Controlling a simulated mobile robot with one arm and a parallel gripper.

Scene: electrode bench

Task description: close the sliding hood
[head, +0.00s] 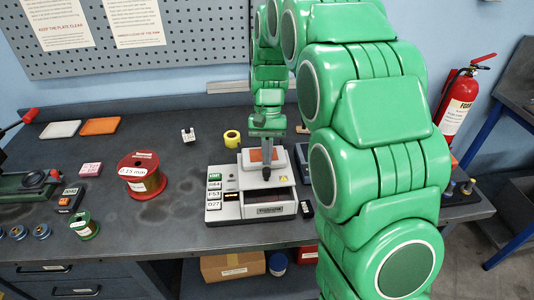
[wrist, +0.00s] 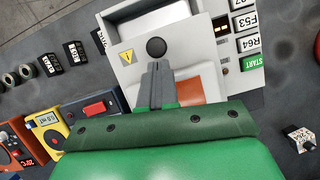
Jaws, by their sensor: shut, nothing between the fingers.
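The pale grey bench machine (head: 228,203) stands at the middle of the bench, with labelled buttons on its left side. Its hood (wrist: 135,75) is a light panel with an orange window (head: 256,155) and a round black knob (wrist: 156,47), which also shows in the head view (head: 266,174). My gripper (wrist: 157,66) is shut and empty, pointing down at the hood just behind the knob. It also shows in the head view (head: 267,145). I cannot tell whether the fingertips touch the knob.
A yellow tape roll (head: 232,139) and a small white block (head: 188,135) stand behind and left of the machine. A red spool (head: 141,176) stands farther left. A yellow meter (wrist: 46,129) and a grey box with a red display (wrist: 95,109) stand close on the machine's other side.

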